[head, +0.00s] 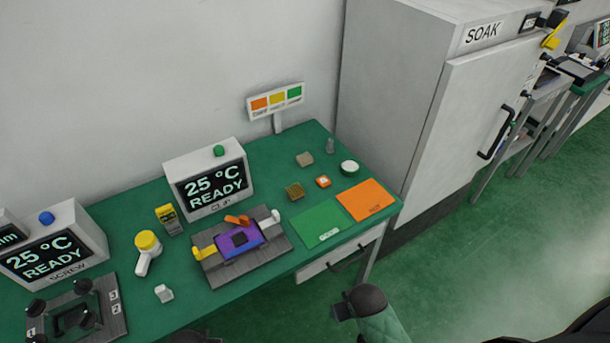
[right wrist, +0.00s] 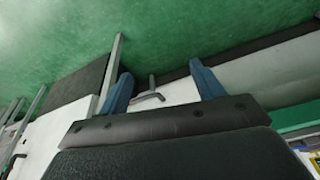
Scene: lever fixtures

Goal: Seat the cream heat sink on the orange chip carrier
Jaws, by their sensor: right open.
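A small cream-tan block (head: 304,159), which looks like the cream heat sink, lies near the back right of the green table in the head view. A small orange square piece with a pale centre (head: 323,181), which looks like the orange chip carrier, lies in front of it and to its right. The two are apart. My right gripper (right wrist: 160,80) is open and empty in the right wrist view, its two blue fingers spread, with floor and furniture beyond. My left gripper is not in view.
A brass-coloured finned block (head: 294,191) and a white round pot (head: 349,168) stand close by. Green (head: 319,226) and orange (head: 369,201) mats lie in front. A clip fixture (head: 210,272) with a purple plate is to the left. A tall SOAK cabinet (head: 395,80) stands right.

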